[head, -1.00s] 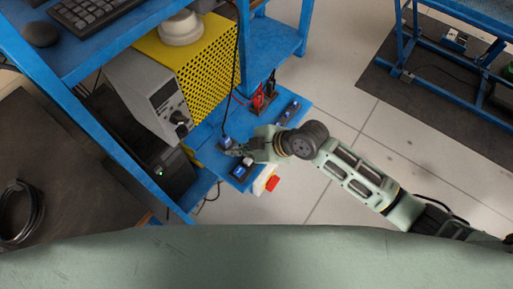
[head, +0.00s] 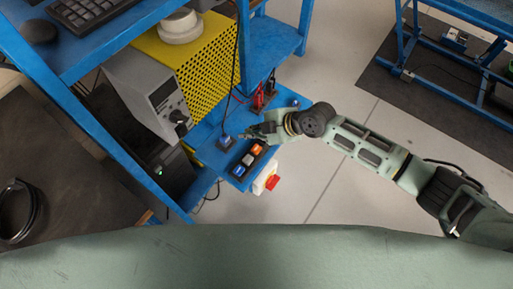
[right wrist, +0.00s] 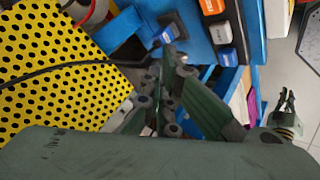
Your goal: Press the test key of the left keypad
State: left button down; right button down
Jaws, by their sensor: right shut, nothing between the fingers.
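The left keypad (head: 248,160) lies on the blue shelf with an orange, a white and a blue key in a row. In the right wrist view its white key (right wrist: 221,32) and blue key (right wrist: 228,57) show clearly, the orange key (right wrist: 212,6) at the top edge. My right gripper (head: 244,136) is shut and empty, above the shelf just beyond the keypad, apart from its keys in the picture. Its fingertips show in the right wrist view (right wrist: 170,52). A gripper that looks like my left (right wrist: 286,103) shows small at the right of that view; its jaws are unclear.
A yellow perforated housing (head: 205,60) and a grey instrument (head: 150,92) stand behind. Red and black leads (head: 262,97) rise from the shelf. A red knob (head: 272,183) is at the shelf's front.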

jog(key=b, duration=0.5)
send_over(256, 149)
jog(key=s+a, duration=0.1)
notch_tip(256, 149, down, 7)
jog(key=shift+s+f, duration=0.1)
jog(key=shift+f+b, duration=0.4)
jog(key=shift+f, duration=0.05)
jog(key=shift+f, duration=0.1)
dwell(0.5)
jog(key=shift+f+b, duration=0.3)
jog(key=shift+b, duration=0.3)
jog(key=shift+f+b, duration=0.55)
jog(key=shift+b, duration=0.15)
dwell(0.4)
dwell(0.4)
jog(key=shift+r+p, duration=0.6)
jog(key=shift+r, duration=0.35)
jog(key=shift+r, duration=0.1)
